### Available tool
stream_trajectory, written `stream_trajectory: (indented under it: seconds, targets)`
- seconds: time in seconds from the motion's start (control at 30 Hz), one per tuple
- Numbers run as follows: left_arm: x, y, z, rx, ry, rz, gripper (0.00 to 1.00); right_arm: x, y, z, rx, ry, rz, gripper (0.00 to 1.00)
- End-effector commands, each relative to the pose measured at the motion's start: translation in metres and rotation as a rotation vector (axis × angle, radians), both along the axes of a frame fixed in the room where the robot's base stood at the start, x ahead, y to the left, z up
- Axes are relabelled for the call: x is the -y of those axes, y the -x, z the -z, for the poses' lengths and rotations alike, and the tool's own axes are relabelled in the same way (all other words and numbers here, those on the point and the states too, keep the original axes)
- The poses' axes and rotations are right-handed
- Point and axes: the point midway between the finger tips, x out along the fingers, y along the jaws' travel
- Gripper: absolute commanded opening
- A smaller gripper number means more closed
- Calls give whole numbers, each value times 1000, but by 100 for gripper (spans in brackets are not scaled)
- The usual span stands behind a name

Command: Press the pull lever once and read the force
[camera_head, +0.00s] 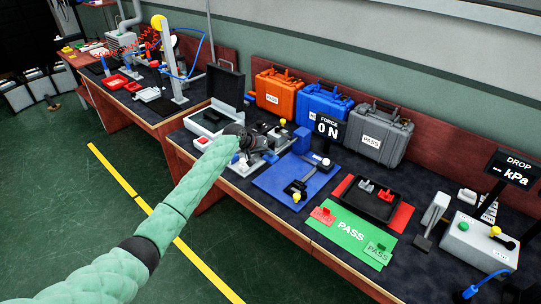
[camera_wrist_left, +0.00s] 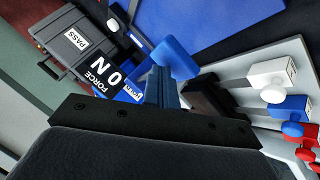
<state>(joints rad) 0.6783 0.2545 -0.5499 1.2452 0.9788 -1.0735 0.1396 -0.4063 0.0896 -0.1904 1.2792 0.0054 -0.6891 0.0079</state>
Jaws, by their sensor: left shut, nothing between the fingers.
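A force display (camera_head: 327,128) stands behind the blue mat and reads 0 N; it also shows turned on its side in the left wrist view (camera_wrist_left: 104,74). A dark lever-like fixture (camera_head: 312,178) with a yellow knob (camera_head: 297,197) lies on the blue mat (camera_head: 274,184); I take it for the pull lever, but cannot be sure. My left gripper (camera_head: 270,156) is shut and empty, above the bench at the mat's back left corner, apart from the yellow knob. Its fingers show in the left wrist view (camera_wrist_left: 160,88). My right gripper is in neither view.
Orange (camera_head: 278,92), blue (camera_head: 323,102) and grey (camera_head: 379,134) cases stand along the back. A green PASS mat (camera_head: 350,226) and a black tray (camera_head: 371,203) lie to the right. A grey box (camera_head: 475,243) stands farther right. A white fixture with coloured knobs (camera_wrist_left: 275,75) is close to the gripper.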

Motion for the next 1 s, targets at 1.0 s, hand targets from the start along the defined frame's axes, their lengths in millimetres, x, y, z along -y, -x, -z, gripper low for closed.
stream_trajectory:
  seconds: [1.0]
  targets:
    - [0,0,-40,0,0,0,0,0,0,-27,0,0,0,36]
